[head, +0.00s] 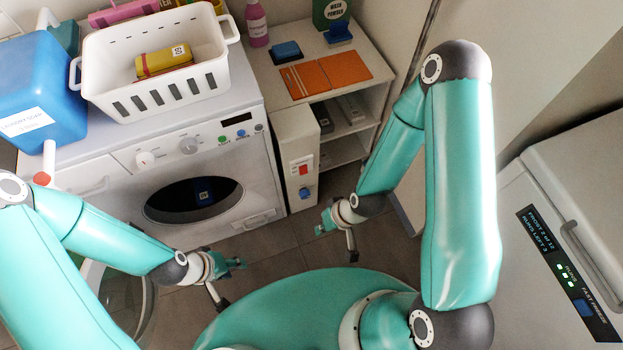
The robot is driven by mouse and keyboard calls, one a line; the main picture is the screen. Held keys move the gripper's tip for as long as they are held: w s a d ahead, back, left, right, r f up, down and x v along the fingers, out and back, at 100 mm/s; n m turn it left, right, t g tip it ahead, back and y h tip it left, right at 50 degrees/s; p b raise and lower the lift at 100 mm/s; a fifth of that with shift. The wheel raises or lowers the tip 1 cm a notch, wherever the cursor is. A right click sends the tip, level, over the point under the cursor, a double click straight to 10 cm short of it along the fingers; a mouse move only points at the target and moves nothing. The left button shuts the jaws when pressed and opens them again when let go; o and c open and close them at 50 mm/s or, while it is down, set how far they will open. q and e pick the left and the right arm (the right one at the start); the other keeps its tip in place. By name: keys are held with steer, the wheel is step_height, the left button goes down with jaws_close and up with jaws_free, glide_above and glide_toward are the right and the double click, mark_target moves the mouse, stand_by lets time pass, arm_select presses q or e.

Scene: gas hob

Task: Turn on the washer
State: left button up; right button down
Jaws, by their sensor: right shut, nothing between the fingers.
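The white washer (259,165) stands at centre left, facing me. Its top panel has a white knob (145,159), a grey knob (188,146), a dark display (236,119) and a row of small buttons: green (222,139), blue (241,133) and grey (258,127). Its round front port (190,203) looks dark, with a small blue mark inside. My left gripper (238,264) is in front of and below the washer, apart from it; its finger opening is too small to tell. My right gripper (323,220) is shut and empty, to the right of the washer, over the floor.
A white basket (105,55) holding a yellow item and a blue detergent container (35,90) stand on the washer. A shelf unit (262,60) with orange mats is to the right. A freezer (575,190) is far right. A round glass door (125,300) shows lower left.

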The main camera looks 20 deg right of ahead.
steer(key=w+d+f+n+t+y+b, duration=0.1)
steer(key=w+d+f+n+t+b, duration=0.25)
steer(key=w+f+n+b, duration=0.4)
steer(key=n+t+y+b, duration=0.3)
steer(key=n+t+b, duration=0.45)
steer(key=b, duration=0.75)
glide_toward(303, 170)
steer(key=s+n+g, duration=0.1)
steer(key=s+g, duration=0.1)
steer(key=s, duration=0.1)
steer(key=s+d+f+n+y+b, duration=0.1)
steer(key=n+b, duration=0.1)
steer(key=n, duration=0.1)
steer(key=d+n+y+b, duration=0.1)
steer(key=n+b, duration=0.2)
steer(key=n, duration=0.1)
steer(key=s+d+f+n+y+b, duration=0.1)
steer(key=d+n+y+b, duration=0.1)
steer(key=n+b, duration=0.1)
steer(key=shift+s+d+f+n+t, duration=0.1)
steer(key=shift+s+f+n+t, duration=0.2)
steer(key=shift+f+n+t, duration=0.1)
steer(key=w+d+b+x, duration=0.1)
steer(key=w+b+x, duration=0.1)
steer(key=x, duration=1.1)
steer(key=shift+d+b, duration=0.45)
steer(key=shift+b, duration=0.3)
